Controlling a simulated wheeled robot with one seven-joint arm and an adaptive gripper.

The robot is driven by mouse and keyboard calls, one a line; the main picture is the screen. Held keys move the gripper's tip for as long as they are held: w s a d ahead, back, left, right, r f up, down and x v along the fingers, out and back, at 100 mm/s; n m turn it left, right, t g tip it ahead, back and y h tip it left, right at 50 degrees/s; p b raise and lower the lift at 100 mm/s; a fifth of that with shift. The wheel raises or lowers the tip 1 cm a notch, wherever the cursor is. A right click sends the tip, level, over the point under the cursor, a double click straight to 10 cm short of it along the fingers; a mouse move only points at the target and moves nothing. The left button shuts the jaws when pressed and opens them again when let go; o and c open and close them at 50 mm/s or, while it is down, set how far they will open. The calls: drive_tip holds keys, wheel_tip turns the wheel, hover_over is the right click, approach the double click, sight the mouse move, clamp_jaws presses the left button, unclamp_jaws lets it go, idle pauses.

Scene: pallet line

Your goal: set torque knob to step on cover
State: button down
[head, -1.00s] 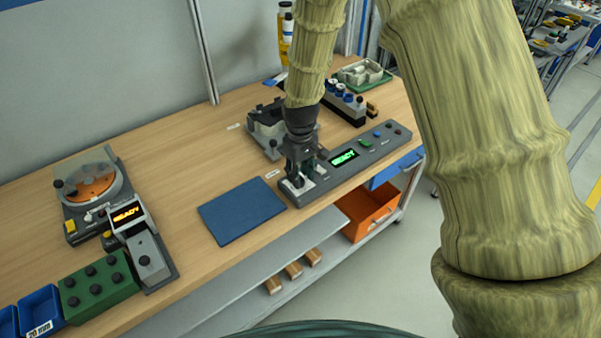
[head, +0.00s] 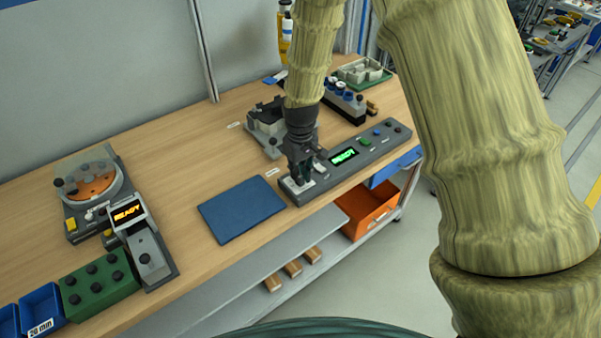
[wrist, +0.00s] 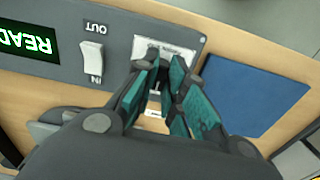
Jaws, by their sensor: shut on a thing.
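A long grey control panel (head: 328,173) lies near the front edge of the bench, with a lit green READY display (head: 344,156). My gripper (head: 303,177) points down at the left end of this panel, over a pale label plate (wrist: 165,48). In the wrist view the teal finger pads of my gripper (wrist: 160,82) are close together over the plate. The torque knob is hidden between or behind the fingers, and its setting cannot be read. A white rocker switch (wrist: 92,60) marked OUT and IN sits beside the plate.
A blue mat (head: 241,210) lies left of the panel. A grey fixture (head: 267,125) stands behind it. A second device with a READY display (head: 127,211) and a green block (head: 98,287) stand at the left. Bare wood lies between.

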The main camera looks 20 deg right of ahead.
drive_tip(key=m, duration=0.4)
drive_tip(key=shift+r+p, duration=0.1)
drive_tip(key=shift+p, duration=0.2)
drive_tip(key=shift+m, duration=1.6)
drive_tip(key=shift+w, duration=0.1)
drive_tip(key=c, duration=1.5)
unclamp_jaws()
wheel_tip(320, 180, up, 12)
drive_tip(key=shift+f, duration=0.1)
